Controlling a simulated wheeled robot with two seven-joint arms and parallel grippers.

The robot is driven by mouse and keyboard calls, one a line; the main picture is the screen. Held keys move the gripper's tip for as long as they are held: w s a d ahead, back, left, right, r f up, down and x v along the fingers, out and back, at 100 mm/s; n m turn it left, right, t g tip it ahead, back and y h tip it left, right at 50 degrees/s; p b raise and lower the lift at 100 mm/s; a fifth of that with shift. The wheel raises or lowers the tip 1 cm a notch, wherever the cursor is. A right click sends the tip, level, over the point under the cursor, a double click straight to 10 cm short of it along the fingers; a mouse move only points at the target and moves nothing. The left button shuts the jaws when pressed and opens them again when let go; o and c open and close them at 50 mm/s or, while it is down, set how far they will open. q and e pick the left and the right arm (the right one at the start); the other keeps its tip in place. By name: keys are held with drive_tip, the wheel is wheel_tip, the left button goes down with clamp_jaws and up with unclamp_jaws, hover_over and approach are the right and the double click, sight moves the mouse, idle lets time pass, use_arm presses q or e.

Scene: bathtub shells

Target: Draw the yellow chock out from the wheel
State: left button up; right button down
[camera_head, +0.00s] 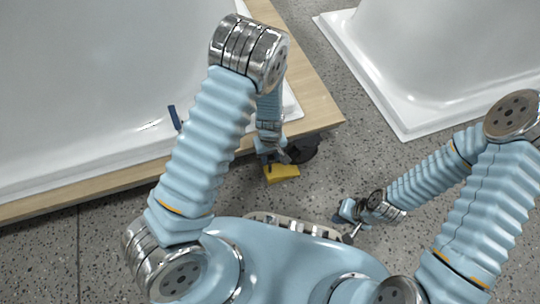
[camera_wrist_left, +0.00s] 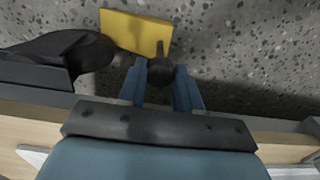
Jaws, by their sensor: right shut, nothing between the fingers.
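The yellow chock (camera_head: 283,173) lies on the floor beside the dark wheel (camera_head: 305,149) at the corner of the wooden platform. In the left wrist view the chock (camera_wrist_left: 133,31) is at the top, close to the wheel (camera_wrist_left: 80,48); whether they touch is unclear. A dark knob on a thin stem (camera_wrist_left: 160,71) stands at the chock's right end. My left gripper (camera_head: 269,158) reaches down there, its blue fingers (camera_wrist_left: 160,82) on either side of the knob. I cannot tell whether they press on it. My right gripper (camera_head: 348,224) is shut and empty, right of the chock.
A white bathtub shell (camera_head: 90,75) rests on the wooden platform (camera_head: 110,182); a small dark blue piece (camera_head: 174,117) shows on the shell. Another white shell (camera_head: 445,60) is at upper right. Speckled grey floor (camera_head: 340,165) lies open right of the chock.

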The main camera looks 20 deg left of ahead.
use_arm(q)
drive_tip(key=c, duration=0.4)
drive_tip(key=s+a, duration=0.4)
drive_tip(key=a, duration=0.1)
drive_tip(key=shift+a+r, duration=0.2)
drive_tip(key=shift+a, duration=0.2)
idle(0.4)
wheel_tip(320, 180, up, 6)
drive_tip(key=p, duration=0.5)
